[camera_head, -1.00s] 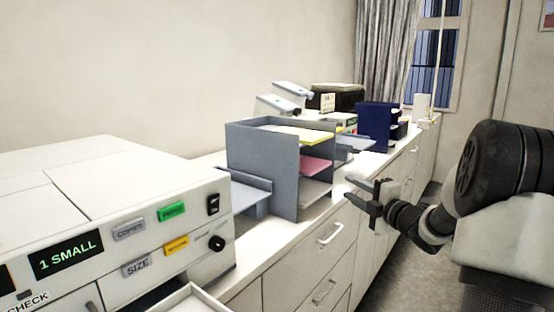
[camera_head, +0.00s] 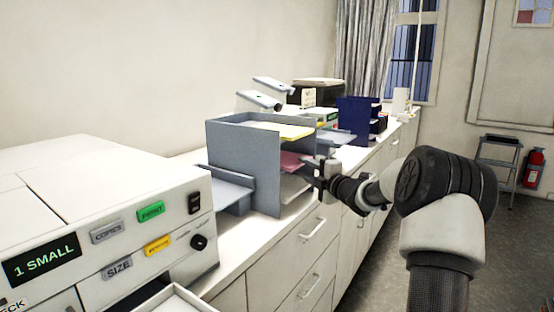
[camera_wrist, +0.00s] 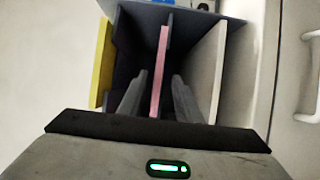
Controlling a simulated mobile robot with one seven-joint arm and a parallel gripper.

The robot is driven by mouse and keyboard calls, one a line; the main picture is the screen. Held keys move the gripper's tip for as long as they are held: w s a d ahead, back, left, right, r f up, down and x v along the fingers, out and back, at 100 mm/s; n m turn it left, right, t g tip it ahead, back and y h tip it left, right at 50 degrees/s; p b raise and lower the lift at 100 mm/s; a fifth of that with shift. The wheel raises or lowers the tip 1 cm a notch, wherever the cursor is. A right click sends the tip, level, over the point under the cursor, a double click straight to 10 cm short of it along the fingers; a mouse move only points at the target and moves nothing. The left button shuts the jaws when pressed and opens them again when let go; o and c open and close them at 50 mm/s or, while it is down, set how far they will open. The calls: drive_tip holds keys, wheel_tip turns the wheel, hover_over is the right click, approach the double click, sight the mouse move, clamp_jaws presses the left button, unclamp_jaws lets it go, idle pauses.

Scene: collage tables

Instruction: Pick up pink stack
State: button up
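The pink stack (camera_head: 291,161) lies on the middle shelf of a grey tray organizer (camera_head: 242,158). In the wrist view the pink stack (camera_wrist: 160,70) stands edge-on between my two fingers. My gripper (camera_head: 316,171) is at the organizer's open front, and its fingers reach toward the middle shelf. In the wrist view my gripper (camera_wrist: 158,95) is open, with one finger on each side of the stack and a visible gap to each. The stack's back part is hidden inside the organizer.
A yellow stack (camera_head: 283,131) lies on the organizer's top, and a white stack (camera_head: 296,187) is on the lowest shelf. A white machine (camera_head: 110,215) with labelled buttons stands at left. A dark blue holder (camera_head: 356,122) stands farther back on the counter.

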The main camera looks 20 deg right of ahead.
sight(301, 164)
drive_tip(key=x, duration=0.3)
drive_tip(key=shift+w+a+r, duration=0.15)
drive_tip(key=shift+w, duration=0.15)
clamp_jaws()
drive_tip(key=shift+r, duration=0.1)
